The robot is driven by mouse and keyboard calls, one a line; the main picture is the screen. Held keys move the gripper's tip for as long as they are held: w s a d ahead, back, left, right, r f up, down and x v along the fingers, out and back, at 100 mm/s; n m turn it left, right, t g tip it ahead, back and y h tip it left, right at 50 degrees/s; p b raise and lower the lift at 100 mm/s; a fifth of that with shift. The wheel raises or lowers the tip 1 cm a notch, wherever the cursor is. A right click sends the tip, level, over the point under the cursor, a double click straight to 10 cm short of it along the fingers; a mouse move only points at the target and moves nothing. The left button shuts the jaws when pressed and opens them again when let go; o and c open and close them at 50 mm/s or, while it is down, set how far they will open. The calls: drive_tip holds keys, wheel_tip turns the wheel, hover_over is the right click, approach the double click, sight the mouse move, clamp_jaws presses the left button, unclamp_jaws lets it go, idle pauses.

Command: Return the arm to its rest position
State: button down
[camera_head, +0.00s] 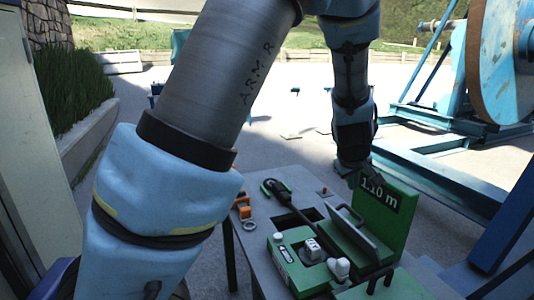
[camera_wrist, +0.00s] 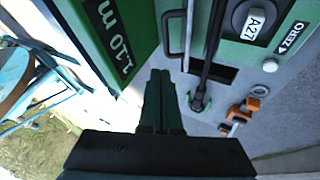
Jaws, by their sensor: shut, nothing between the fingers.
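My arm (camera_head: 220,75) fills the left and middle of the head view, bending up out of the picture and down again on the right. My gripper (camera_wrist: 160,75) shows in the wrist view with its two dark fingers together and nothing between them. In the head view the wrist end (camera_head: 354,150) hangs just behind and left of the upright green panel (camera_head: 396,226) reading 1.10 m; the fingertips are hard to make out there. The same panel lies left of the fingers in the wrist view (camera_wrist: 120,20). I cannot tell whether they touch it.
The grey table (camera_head: 262,205) carries a green box (camera_head: 290,262) with knobs, a black lever (camera_head: 283,200), a metal handle (camera_head: 352,235), orange clamps (camera_head: 242,207) and a ring (camera_head: 249,226). A large cable reel (camera_head: 500,60) on a blue frame stands right.

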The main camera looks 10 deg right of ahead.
drive_tip(key=w+a+g+y, duration=0.1)
drive_tip(key=w+a, duration=0.1)
drive_tip(key=a, duration=1)
drive_tip(key=s+a+m+g+y, duration=0.1)
drive_tip(key=s+a, duration=0.4)
drive_tip(key=a, duration=0.7)
drive_tip(key=s+a+m+g+y, duration=0.1)
drive_tip(key=s+a, duration=0.4)
drive_tip(key=a, duration=0.8)
drive_tip(key=shift+s+a+f+m+g+y, duration=0.2)
drive_tip(key=shift+s+f+m+g+y, duration=0.2)
drive_tip(key=shift+g+y, duration=0.15)
